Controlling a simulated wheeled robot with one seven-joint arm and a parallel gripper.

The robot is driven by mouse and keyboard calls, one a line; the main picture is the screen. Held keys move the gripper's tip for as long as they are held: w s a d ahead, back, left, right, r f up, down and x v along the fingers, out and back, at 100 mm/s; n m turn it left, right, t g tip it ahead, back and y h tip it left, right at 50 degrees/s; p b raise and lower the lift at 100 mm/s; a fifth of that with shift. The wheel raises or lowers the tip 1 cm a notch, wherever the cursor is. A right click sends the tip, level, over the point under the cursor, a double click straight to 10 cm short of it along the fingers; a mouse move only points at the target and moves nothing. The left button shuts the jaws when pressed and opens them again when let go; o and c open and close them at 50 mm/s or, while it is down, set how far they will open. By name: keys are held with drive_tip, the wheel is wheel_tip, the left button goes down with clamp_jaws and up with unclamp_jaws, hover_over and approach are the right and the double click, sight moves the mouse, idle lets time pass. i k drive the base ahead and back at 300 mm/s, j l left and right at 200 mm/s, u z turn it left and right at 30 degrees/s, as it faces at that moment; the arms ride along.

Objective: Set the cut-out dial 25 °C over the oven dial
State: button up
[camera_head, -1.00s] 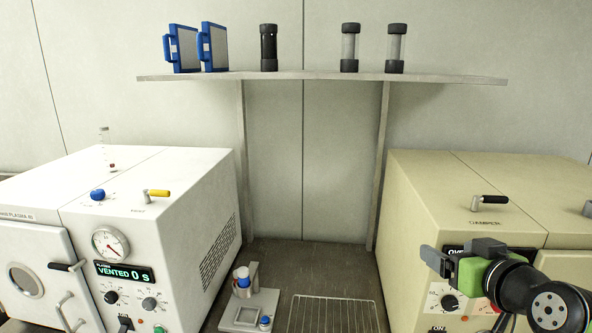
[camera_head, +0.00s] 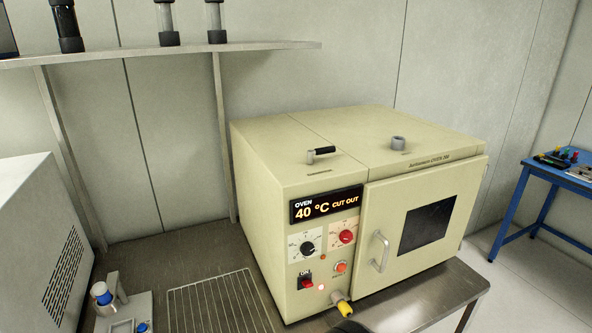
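The cream oven (camera_head: 300,170) stands right of centre with its door shut. Dial labels and scale numbers are too small to read.
Below the dials are a red switch (camera_head: 305,281), an orange-red button (camera_head: 340,267) and a yellow-ended fitting (camera_head: 344,308). A wire rack (camera_head: 222,304) lies left of the oven. A shelf (camera_head: 130,54) hangs upper left. A blue table (camera_head: 525,190) stands far right.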

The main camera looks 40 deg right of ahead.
sight(345, 236)
drive_tip(key=z, duration=1.4)
